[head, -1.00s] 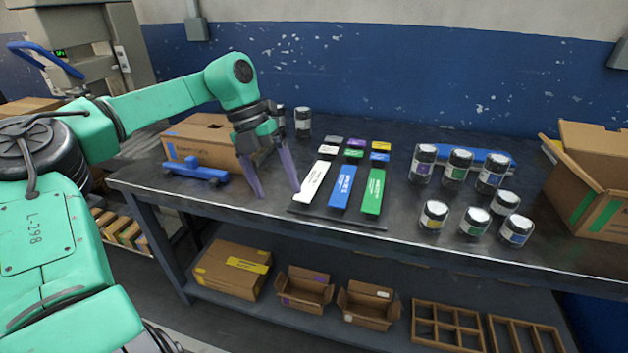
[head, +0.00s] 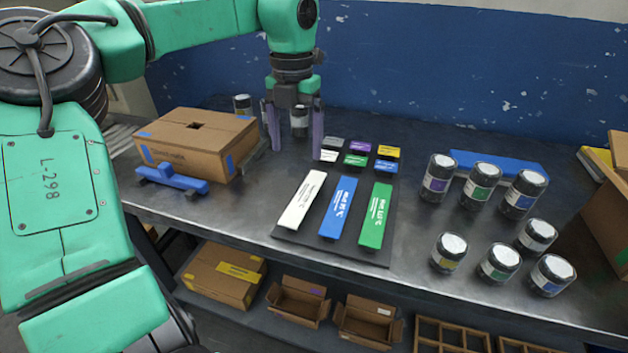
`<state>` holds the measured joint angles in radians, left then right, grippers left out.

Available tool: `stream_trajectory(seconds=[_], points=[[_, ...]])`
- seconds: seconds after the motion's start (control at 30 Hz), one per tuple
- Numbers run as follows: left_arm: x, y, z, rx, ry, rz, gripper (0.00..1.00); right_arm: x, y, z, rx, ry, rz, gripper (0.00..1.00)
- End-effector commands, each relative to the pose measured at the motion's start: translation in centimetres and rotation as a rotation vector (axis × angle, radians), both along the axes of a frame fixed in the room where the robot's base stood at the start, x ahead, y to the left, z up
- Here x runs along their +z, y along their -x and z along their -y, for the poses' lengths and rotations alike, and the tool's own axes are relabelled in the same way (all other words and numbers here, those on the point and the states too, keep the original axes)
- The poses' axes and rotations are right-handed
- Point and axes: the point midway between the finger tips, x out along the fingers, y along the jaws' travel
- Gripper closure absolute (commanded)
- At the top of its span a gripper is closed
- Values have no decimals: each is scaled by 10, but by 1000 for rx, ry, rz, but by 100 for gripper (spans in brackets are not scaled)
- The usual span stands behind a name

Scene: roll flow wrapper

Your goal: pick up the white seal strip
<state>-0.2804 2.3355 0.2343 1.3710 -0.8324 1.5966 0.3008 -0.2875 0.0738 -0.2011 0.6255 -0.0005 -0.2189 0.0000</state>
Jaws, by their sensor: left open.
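The white seal strip (head: 304,200) lies flat at the left of a row of three long strips on a dark mat (head: 358,249). The blue strip (head: 338,208) is beside it, and the green strip (head: 376,216) is at the right. My left gripper (head: 297,154) points down with its two purple fingers apart and nothing between them. It is behind the white strip, farther back over the table and clear of the strip. Its exact height above the table is hard to tell. My right gripper is out of view.
Small coloured labels (head: 355,160) lie at the mat's back. A cardboard box (head: 193,147) and blue holder (head: 170,180) are on the left. Several dark jars (head: 482,183) stand on the right, before a blue bar (head: 500,163). Open boxes (head: 367,322) sit on the shelf below.

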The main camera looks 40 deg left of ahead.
Motion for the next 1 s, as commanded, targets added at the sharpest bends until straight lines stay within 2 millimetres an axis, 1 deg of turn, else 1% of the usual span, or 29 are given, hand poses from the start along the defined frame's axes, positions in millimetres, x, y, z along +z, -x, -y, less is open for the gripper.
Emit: stream_trajectory(seconds=[0.07,0.17,0.3,0.4,0.57,0.7,0.8,1.0], points=[[-7,0,0,-1,1,-3,10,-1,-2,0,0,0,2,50],[-28,1,0,-1,4,-5,10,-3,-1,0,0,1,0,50],[-65,1,0,-1,3,-4,10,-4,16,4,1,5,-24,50],[-85,1,0,-1,2,-4,10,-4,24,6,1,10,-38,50],[-105,1,0,0,2,-5,10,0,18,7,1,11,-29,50],[-133,1,0,-1,3,-5,10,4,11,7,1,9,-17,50],[-144,0,-1,1,2,-2,10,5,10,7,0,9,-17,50],[-146,0,-1,0,1,1,10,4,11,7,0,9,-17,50]])
